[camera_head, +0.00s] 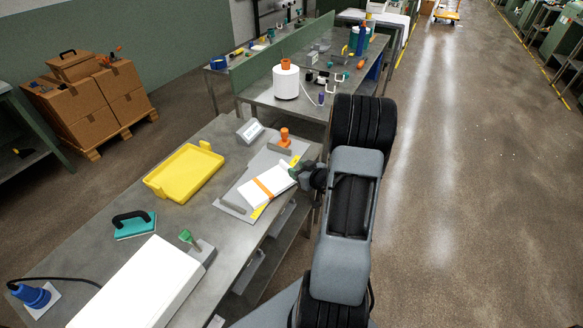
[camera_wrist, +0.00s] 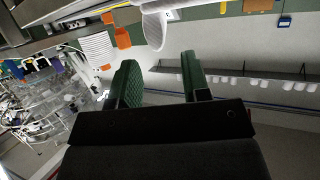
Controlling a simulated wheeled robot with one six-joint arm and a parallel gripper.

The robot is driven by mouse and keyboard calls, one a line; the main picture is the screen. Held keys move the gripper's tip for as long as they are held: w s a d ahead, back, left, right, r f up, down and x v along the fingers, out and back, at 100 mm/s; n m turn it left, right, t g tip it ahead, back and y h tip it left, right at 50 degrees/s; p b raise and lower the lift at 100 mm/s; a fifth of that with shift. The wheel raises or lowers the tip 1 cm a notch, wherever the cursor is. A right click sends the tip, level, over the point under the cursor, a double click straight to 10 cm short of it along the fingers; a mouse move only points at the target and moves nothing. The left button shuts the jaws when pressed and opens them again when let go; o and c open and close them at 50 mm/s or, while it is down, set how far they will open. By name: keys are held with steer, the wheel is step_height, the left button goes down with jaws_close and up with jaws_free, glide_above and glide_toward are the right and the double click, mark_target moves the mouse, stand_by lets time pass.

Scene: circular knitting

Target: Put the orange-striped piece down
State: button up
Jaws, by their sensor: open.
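The orange-striped piece (camera_head: 265,187) is a flat white piece with an orange band across it. In the head view it lies over a light grey plate (camera_head: 232,200) with yellow marks, near the table's right edge. My gripper (camera_head: 300,170) is just beyond the piece's right end, close to it; I cannot tell whether they touch. In the wrist view my gripper (camera_wrist: 160,80) has its two green fingers apart with nothing between them. I cannot make out the piece for certain in the wrist view.
A yellow tray (camera_head: 184,172), an orange-handled stamp (camera_head: 283,140) and a small grey box (camera_head: 250,131) stand nearby on the metal table. A teal-based tool (camera_head: 134,224), a white machine (camera_head: 150,285) and a green-knobbed block (camera_head: 198,248) are nearer.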

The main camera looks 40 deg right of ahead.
steer(key=a+v, duration=0.1)
steer(key=v, duration=0.5)
steer(key=w+a+r+m+g+h, duration=0.1)
steer(key=a+r+g+h, duration=0.1)
steer(key=r+h, duration=0.15)
steer(key=w+a+r+g+h, duration=0.1)
steer(key=a+r+g+h, duration=0.15)
steer(key=r, duration=0.25)
steer(key=s+a+r+g+y, duration=0.2)
steer(key=s+a+g, duration=0.1)
steer(key=s+a, duration=0.3)
steer(key=s+a+r+g+y, duration=0.2)
steer(key=s+a, duration=0.4)
steer(key=a, duration=0.5)
steer(key=shift+a+r+g+y, duration=0.3)
steer(key=shift+r+g+y, duration=0.15)
steer(key=shift+r, duration=0.1)
steer(key=shift+s, duration=0.1)
